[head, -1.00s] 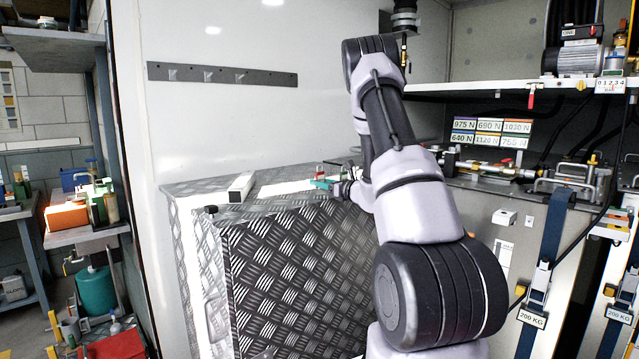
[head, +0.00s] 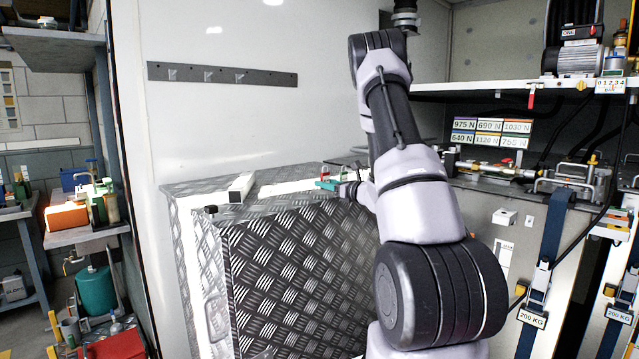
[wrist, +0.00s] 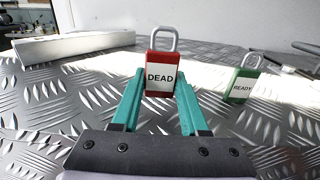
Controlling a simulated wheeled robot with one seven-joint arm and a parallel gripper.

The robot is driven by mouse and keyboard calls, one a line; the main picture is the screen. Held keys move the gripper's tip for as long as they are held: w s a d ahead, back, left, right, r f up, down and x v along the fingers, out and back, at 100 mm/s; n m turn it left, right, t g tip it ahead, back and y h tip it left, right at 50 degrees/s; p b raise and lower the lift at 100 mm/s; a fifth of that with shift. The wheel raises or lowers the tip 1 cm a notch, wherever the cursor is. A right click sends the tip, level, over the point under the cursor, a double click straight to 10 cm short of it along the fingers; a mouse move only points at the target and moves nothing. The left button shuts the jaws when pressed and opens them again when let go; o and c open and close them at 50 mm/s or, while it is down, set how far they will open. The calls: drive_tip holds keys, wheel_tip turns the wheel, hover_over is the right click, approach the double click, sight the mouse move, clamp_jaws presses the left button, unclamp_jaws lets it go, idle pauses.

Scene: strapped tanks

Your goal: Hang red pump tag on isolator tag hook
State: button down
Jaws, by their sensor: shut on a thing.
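A red tag (wrist: 158,80), shaped like a padlock with a grey shackle and a white label reading DEAD, stands upright between the teal fingertips in the wrist view. My gripper (wrist: 160,88) is shut on it, just above the chequer-plate top. In the head view my gripper (head: 328,184) is small, at the back of the metal box. A green tag (wrist: 242,84) reading READY stands to the right, apart from the fingers. I cannot tell which fitting is the isolator tag hook.
A pale bar (head: 241,187) lies on the chequer-plate box (head: 300,280). A dark rail (head: 222,75) with several hooks is on the white wall. A shelf (head: 480,88) and valve pipework (head: 500,170) are to the right. Straps hang at the far right.

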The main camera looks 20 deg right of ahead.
drive_tip(key=shift+v, duration=2.4)
drive_tip(key=shift+r, duration=0.15)
